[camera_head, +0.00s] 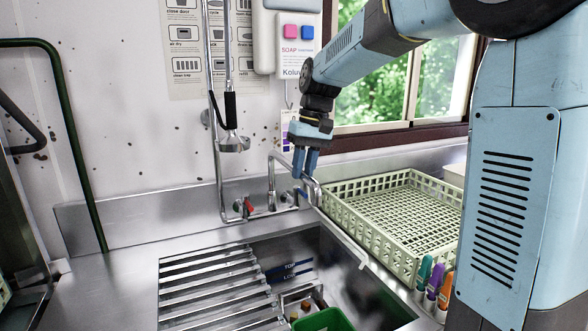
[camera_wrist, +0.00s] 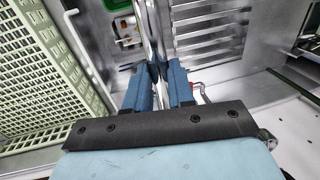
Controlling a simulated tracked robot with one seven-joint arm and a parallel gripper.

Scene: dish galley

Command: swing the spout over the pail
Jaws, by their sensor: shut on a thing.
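My gripper (camera_head: 305,176) points down and is shut on the spout. In the wrist view the spout (camera_wrist: 153,30) runs between my two blue fingers (camera_wrist: 160,78). The green pail (camera_head: 322,320) is in the sink, cut off by the bottom edge of the head view. The spout's end appears well behind the pail. A bit of green shows at the top of the wrist view, perhaps the pail.
A pale green crate (camera_head: 340,222) stands right of the sink. Several coloured markers (camera_head: 431,280) stand at its near corner. A slatted rack (camera_head: 205,290) covers the sink's left part. A spray hose (camera_head: 230,110) hangs left of my gripper. A red tap handle (camera_head: 248,206) is close by.

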